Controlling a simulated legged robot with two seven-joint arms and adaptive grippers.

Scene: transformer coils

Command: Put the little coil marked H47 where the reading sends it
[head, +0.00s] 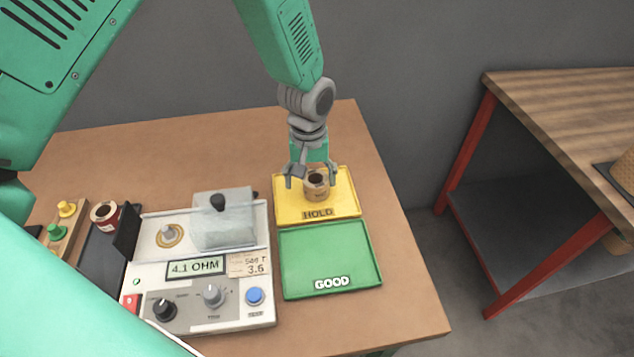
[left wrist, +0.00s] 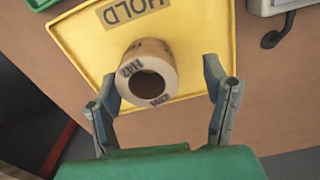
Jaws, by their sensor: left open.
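The small tan coil, marked H47 in the left wrist view (left wrist: 148,62), stands on the yellow HOLD tray (head: 345,205); it also shows in the head view (head: 318,191). My left gripper (head: 314,179) is open, with one finger on either side of the coil. In the left wrist view the right finger is clear of it; the left finger is close, and I cannot tell if it touches. The green GOOD tray (head: 330,255) is empty, in front of the yellow tray. The meter (head: 205,325) reads 4.1 OHM; a card (head: 249,265) on it shows 3.6.
A clear cover (head: 215,240) and a black-knobbed block are on the meter. Left of it are a red-banded coil (head: 105,213) on a dark holder and a stand with yellow and green knobs (head: 57,232). A second, red-legged table (head: 560,110) stands apart at right.

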